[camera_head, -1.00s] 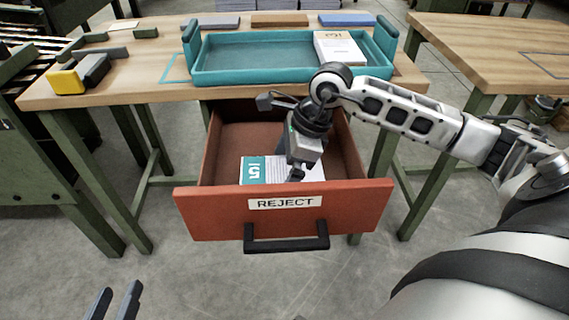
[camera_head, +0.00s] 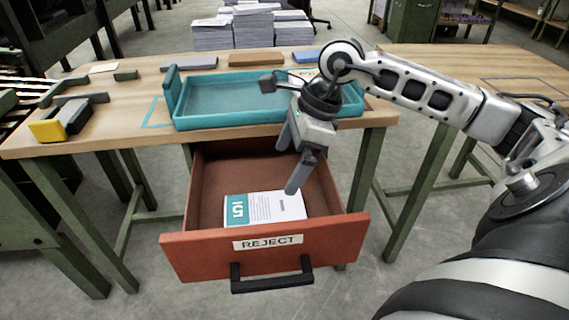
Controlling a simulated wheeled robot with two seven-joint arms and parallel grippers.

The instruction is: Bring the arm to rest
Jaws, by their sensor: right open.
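My right gripper (camera_head: 290,164) hangs above the open red drawer, open and empty, with its fingers pointing down. My right arm (camera_head: 430,95) reaches in from the right. A white booklet with a teal "5" band (camera_head: 264,207) lies flat in the drawer below the gripper, apart from it. The red drawer (camera_head: 330,242) has a REJECT label and a black handle, and is pulled out from under the wooden table. My left gripper is not in view.
A teal tray (camera_head: 225,97) stands on the wooden table (camera_head: 130,133), its right part hidden behind my right arm. A yellow and grey tool (camera_head: 60,122) sits at the table's left. Paper stacks (camera_head: 252,27) stand behind. A second table (camera_head: 470,66) is at the right.

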